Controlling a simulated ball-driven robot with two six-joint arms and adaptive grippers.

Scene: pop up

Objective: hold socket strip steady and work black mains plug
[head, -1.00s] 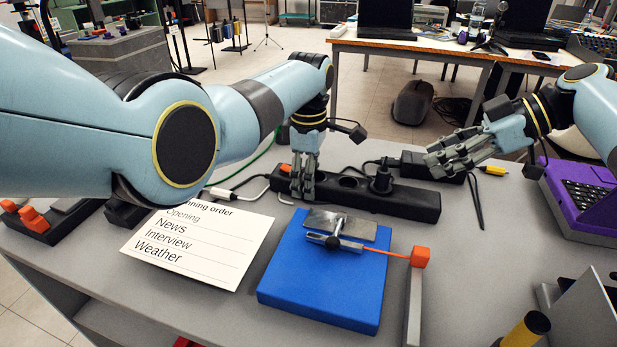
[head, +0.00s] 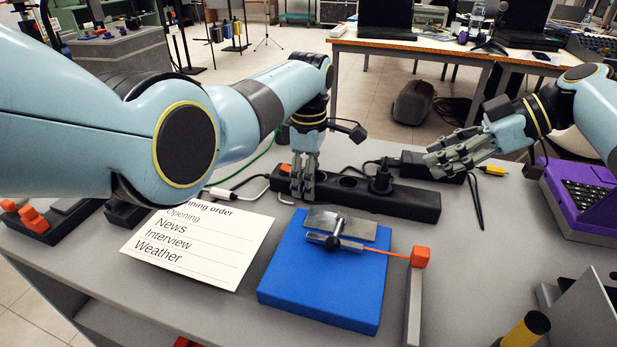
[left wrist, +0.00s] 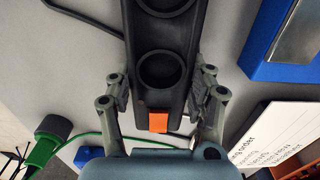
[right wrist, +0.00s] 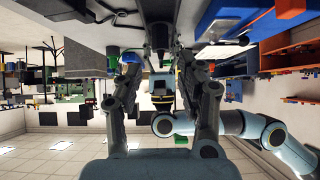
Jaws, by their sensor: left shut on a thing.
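The black socket strip (head: 405,198) lies on the grey table; round sockets show along it in the left wrist view (left wrist: 165,70). The black mains plug (head: 381,182) stands upright in a socket toward the strip's right half. My left gripper (head: 302,190) is shut across the strip's left end, its fingers on both sides in the left wrist view (left wrist: 160,100), near an orange switch (left wrist: 158,122). My right gripper (head: 445,165) is open and empty, above and to the right of the plug, apart from it. In the right wrist view the fingers (right wrist: 160,75) stand apart.
A blue block (head: 320,285) with a metal plate and an orange-tipped rod lies in front of the strip. A printed card (head: 200,243) lies left of it. A black box (head: 432,166) sits behind the strip. A purple keyed device (head: 580,205) stands at right.

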